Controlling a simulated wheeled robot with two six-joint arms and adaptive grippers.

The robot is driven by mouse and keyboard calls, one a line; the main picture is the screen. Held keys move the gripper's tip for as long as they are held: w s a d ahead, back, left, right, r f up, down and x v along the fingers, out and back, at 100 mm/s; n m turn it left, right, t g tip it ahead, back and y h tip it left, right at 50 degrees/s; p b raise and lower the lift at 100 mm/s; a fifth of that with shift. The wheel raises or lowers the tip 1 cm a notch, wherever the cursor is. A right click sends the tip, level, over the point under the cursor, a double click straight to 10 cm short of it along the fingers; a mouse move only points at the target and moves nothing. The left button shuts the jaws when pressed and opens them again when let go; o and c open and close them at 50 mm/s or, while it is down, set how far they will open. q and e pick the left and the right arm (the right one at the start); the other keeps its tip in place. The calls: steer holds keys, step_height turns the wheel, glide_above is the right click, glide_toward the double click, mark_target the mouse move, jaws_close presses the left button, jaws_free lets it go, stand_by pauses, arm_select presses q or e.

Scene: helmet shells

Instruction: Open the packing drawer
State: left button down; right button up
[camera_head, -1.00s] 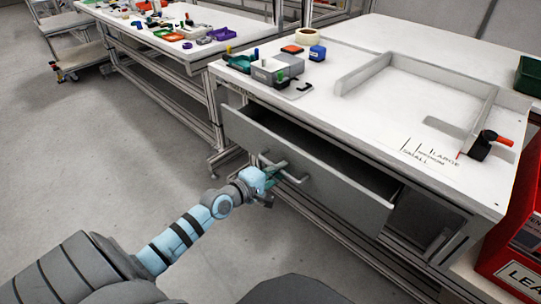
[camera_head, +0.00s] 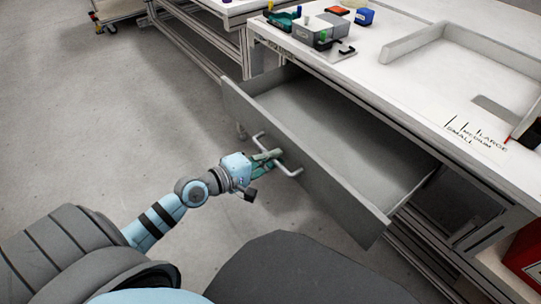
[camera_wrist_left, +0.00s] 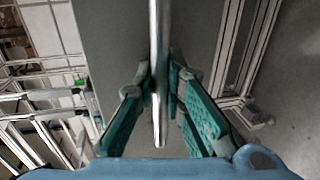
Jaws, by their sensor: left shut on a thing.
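The packing drawer (camera_head: 310,170) is a grey drawer under the white packing table, pulled well out, and its inside looks empty. Its bar handle (camera_head: 289,172) is on the front panel. My left gripper (camera_head: 268,160) is shut on the handle, with its teal fingers around the bar. In the left wrist view the metal handle bar (camera_wrist_left: 157,75) runs between the two teal fingers of the gripper (camera_wrist_left: 160,95), with the grey drawer front (camera_wrist_left: 110,40) behind. My right gripper is not in view.
A red bin (camera_head: 525,262) stands at the lower right. Grey floor is open on the left.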

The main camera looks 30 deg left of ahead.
arm_select(q)
steer(key=c, duration=1.7)
jaws_free()
steer(key=shift+o, duration=0.2)
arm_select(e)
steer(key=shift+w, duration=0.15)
arm_select(q)
steer(key=f+v, duration=0.2)
steer(key=v, duration=1.4)
steer(key=shift+s+a+f, duration=0.2)
steer(key=shift+s+a, duration=0.05)
steer(key=shift+s, duration=0.3)
